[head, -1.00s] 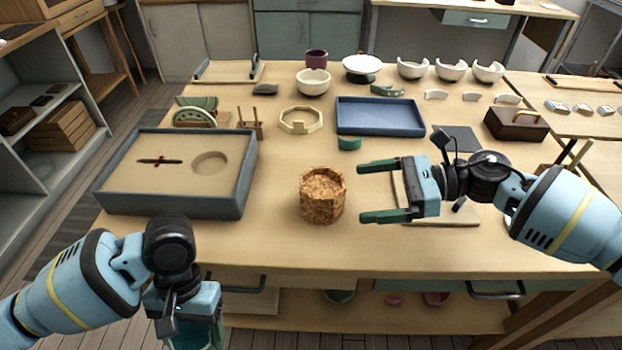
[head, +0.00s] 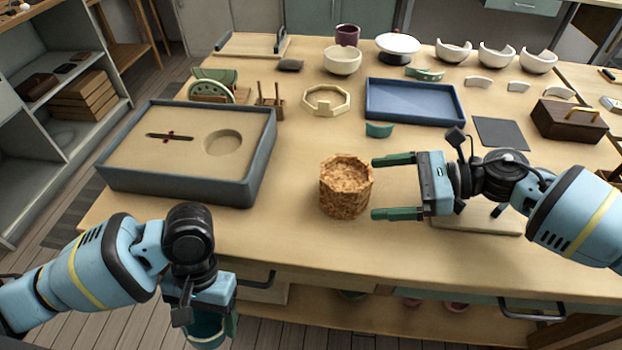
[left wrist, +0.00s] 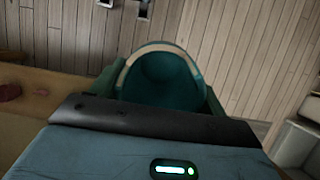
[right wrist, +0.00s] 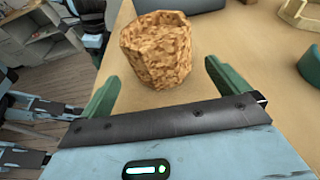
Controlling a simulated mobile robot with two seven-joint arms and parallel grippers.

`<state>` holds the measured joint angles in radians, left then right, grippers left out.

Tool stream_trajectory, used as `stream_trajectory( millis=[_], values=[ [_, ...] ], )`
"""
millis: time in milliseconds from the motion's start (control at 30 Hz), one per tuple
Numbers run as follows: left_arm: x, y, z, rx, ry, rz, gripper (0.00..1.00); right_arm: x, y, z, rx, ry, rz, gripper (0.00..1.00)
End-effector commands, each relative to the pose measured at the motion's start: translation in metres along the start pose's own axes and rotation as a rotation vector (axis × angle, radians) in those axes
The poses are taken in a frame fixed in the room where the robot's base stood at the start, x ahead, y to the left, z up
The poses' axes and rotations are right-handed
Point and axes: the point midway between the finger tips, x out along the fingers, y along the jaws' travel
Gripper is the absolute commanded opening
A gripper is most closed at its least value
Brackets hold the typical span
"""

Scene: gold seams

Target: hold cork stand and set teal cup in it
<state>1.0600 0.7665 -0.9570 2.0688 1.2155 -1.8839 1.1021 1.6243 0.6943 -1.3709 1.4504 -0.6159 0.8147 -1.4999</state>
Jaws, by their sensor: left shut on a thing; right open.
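The cork stand (head: 345,188), a brown faceted block with a hollow top, stands upright on the table. My right gripper (head: 376,187) is open just right of it, its fingers pointing at it; the stand also shows ahead of the open fingers in the right wrist view (right wrist: 156,52). My left gripper (head: 208,325) is low in front of the table's front edge. It is shut on the teal cup (left wrist: 160,80), which sits between the fingers in the left wrist view with a pale rim band. In the head view the cup (head: 207,334) is mostly hidden by the gripper.
A grey-walled sand tray (head: 228,193) stands left of the stand. A teal shard (head: 379,130), an octagonal wooden frame (head: 327,103) and a blue tray (head: 414,104) lie behind it. White bowls (head: 342,60) stand farther back. Bare table lies between the sand tray and stand.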

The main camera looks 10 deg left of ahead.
Motion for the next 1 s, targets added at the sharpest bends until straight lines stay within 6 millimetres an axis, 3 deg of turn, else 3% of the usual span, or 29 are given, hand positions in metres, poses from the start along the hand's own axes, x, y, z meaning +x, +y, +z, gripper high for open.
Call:
stream_trajectory(
  millis=[500, 1000],
  values=[
    [0.008, 0.0, -0.002, 0.0, -0.008, 0.0, 0.55, 0.06, 0.0, -0.001, 0.0, -0.001, 0.001, 1.0],
    [0.01, 0.0, -0.002, 0.0, -0.009, 0.0, 0.55, 0.068, 0.0, 0.0, 0.0, 0.0, -0.001, 0.99]
  ],
)
